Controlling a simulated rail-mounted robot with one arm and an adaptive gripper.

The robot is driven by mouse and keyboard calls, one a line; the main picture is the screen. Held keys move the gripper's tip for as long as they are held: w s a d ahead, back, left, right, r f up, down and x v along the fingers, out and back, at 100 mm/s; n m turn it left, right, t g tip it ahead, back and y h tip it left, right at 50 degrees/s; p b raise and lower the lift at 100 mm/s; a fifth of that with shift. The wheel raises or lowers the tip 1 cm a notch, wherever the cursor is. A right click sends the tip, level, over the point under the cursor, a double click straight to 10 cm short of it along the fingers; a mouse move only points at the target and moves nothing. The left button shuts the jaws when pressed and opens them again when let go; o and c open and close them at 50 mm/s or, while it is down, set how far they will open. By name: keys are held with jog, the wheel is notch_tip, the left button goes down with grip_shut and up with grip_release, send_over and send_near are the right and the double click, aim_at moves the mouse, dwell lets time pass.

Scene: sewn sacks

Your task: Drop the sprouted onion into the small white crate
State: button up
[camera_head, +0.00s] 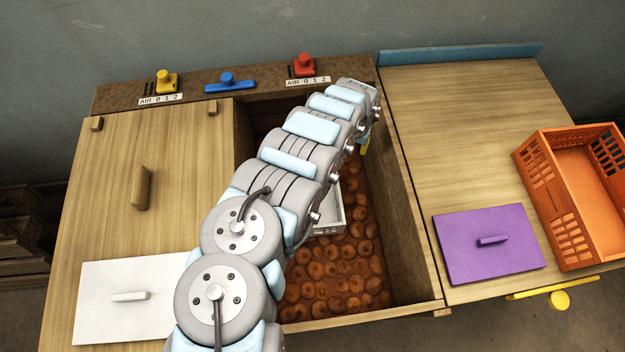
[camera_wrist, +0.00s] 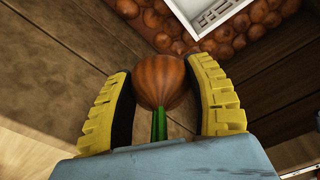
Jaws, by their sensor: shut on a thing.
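The sprouted onion (camera_wrist: 162,82) is brown with a green shoot and sits between the two yellow ribbed fingers of my gripper (camera_wrist: 163,85) in the wrist view. The fingers are shut on it. In the head view my arm hides most of the gripper; only a bit of yellow (camera_head: 365,146) shows near the bin's far right wall. The small white crate (camera_head: 329,212) lies on the onions in the bin, mostly hidden behind my arm. One end of it also shows at the top of the wrist view (camera_wrist: 204,26), away from the held onion.
The wooden bin (camera_head: 425,250) holds many brown onions (camera_head: 335,275). An orange crate (camera_head: 575,180) and a purple lid (camera_head: 488,244) are on the right tabletop. A white panel (camera_head: 105,325) is at left. Yellow, blue and red knobs (camera_head: 304,64) line the back ledge.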

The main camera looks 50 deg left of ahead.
jog(key=s+a+f+b, duration=0.1)
jog(key=s+f+b, duration=0.2)
jog(key=f, duration=0.4)
jog(key=s+a+f+b, duration=0.2)
jog(key=f+b, duration=0.3)
jog(key=f, duration=0.3)
jog(key=s+a+f+n+b, duration=0.1)
jog(key=s+f+b, duration=0.3)
jog(key=f, duration=0.4)
jog(key=shift+s+a+f, duration=0.15)
jog(key=shift+s+f, duration=0.1)
jog(key=shift+s, duration=0.35)
jog(key=o, duration=1.2)
jog(key=shift+r, duration=0.1)
jog(key=shift+s+d+r, duration=0.1)
jog(key=shift+s+r, duration=0.1)
jog(key=shift+r, duration=1.75)
jog(key=shift+s+d+r, duration=0.15)
jog(key=shift+s+r, duration=0.05)
jog(key=shift+r, duration=1.8)
jog(key=shift+s+d+r, duration=0.1)
jog(key=shift+s+r, duration=0.1)
jog(key=shift+r, duration=1.75)
